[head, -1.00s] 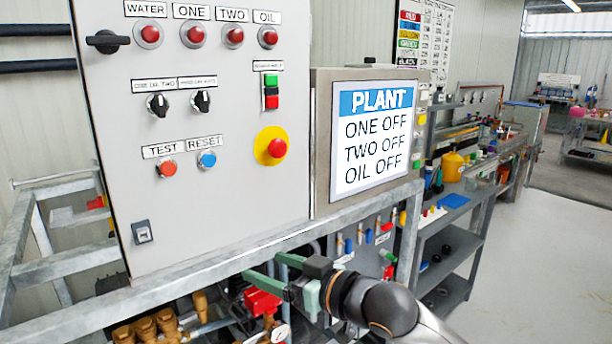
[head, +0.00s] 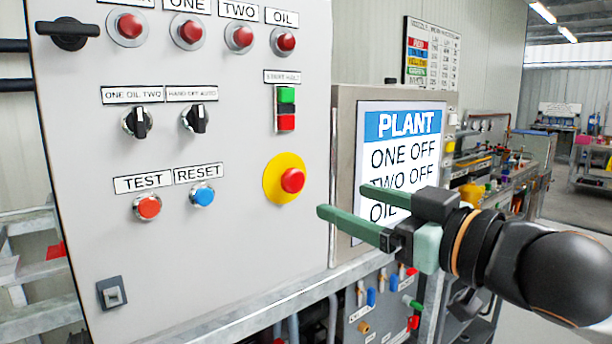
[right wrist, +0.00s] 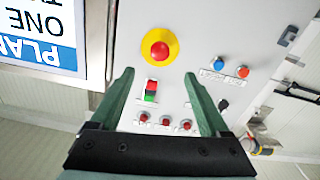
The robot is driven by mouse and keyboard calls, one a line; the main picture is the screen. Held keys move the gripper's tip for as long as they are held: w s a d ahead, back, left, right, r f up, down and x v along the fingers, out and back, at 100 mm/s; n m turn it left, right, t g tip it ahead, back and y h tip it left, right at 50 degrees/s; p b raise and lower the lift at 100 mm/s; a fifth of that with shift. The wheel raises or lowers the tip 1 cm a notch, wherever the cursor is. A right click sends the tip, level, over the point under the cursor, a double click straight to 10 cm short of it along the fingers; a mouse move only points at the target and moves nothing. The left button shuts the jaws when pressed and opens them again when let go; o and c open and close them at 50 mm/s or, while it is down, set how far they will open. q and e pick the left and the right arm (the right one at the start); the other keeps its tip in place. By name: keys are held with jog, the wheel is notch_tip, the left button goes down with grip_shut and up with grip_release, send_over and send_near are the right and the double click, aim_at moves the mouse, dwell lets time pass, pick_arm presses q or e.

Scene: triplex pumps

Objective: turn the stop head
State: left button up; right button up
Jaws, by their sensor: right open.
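The stop head is a red mushroom button (head: 292,181) on a round yellow plate, low on the right side of the grey panel (head: 230,245). My right gripper (head: 342,200) is open and empty, to the right of the stop head and apart from it, in front of the PLANT screen. Its two green fingers point left. In the right wrist view the stop head (right wrist: 159,50) shows beyond the fingertips, roughly between them. My left gripper is not in view.
The panel also has TEST and RESET buttons (head: 202,195), black selector knobs (head: 196,119), a green and red switch (head: 286,108) and red lamps along the top. The PLANT screen (head: 402,150) stands right of the panel. A steel frame rail (head: 350,272) runs below.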

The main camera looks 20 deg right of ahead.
aim_at(297, 183)
jog(key=p+x, duration=0.5)
jog(key=x, duration=0.4)
jog(key=shift+w+p, duration=0.15)
jog(key=shift+p, duration=0.15)
jog(key=shift+w+a, duration=0.3)
jog(key=shift+w, duration=0.35)
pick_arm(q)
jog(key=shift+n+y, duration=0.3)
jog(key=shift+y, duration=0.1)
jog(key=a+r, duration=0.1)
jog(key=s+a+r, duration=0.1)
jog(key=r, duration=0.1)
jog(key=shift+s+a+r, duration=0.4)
pick_arm(e)
grip_shut()
